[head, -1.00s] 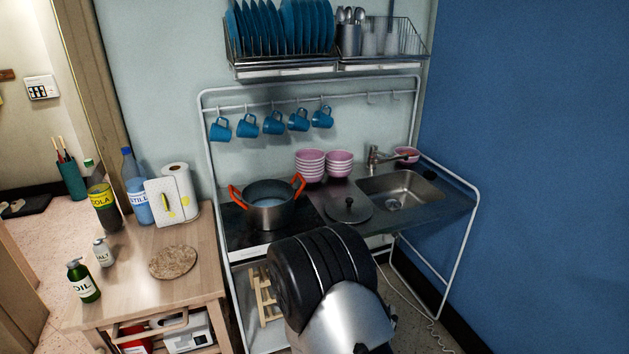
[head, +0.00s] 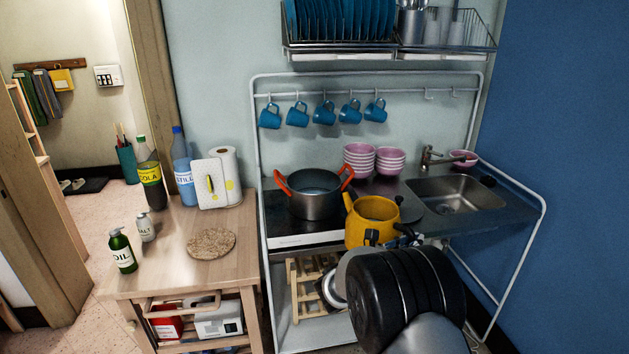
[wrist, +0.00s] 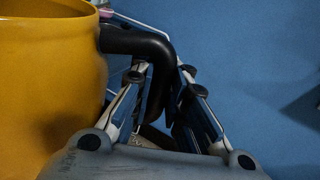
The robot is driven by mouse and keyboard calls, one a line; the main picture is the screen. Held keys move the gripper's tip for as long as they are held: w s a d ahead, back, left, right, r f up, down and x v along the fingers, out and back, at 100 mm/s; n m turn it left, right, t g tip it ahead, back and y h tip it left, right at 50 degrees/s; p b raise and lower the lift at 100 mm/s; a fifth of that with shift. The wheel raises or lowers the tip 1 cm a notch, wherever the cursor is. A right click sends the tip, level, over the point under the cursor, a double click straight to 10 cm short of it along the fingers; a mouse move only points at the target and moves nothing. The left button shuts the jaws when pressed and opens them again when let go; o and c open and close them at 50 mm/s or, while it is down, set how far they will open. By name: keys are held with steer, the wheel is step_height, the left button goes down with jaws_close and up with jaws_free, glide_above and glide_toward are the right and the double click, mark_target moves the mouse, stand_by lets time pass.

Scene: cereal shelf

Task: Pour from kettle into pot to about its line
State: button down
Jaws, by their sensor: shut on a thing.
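The yellow kettle (head: 372,219) is held up in front of the stove counter, roughly level, with its spout toward the upper left. My gripper (head: 398,238) is shut on the kettle's black handle, which shows between the fingers in the wrist view (wrist: 160,75). The kettle's yellow body (wrist: 45,85) fills the left of that view. The steel pot (head: 314,201) with orange handles stands on the black stovetop, left of and behind the kettle. I cannot make out a line in the pot or the kettle's contents.
The sink (head: 457,194) is at the right. Pink bowls (head: 360,158) stand behind the kettle, and blue mugs (head: 323,113) hang above. A wooden table (head: 190,265) at left holds bottles, a paper roll and a cork mat (head: 211,242). The kettle hides most of the pot lid.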

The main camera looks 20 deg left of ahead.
mark_target(395, 225)
steer(key=shift+n+y, duration=0.3)
steer(key=w+a+r+b, duration=0.1)
steer(key=w+a+r, duration=0.2)
steer(key=w, duration=0.1)
steer(key=shift+a+r, duration=0.25)
steer(key=shift+a, duration=0.1)
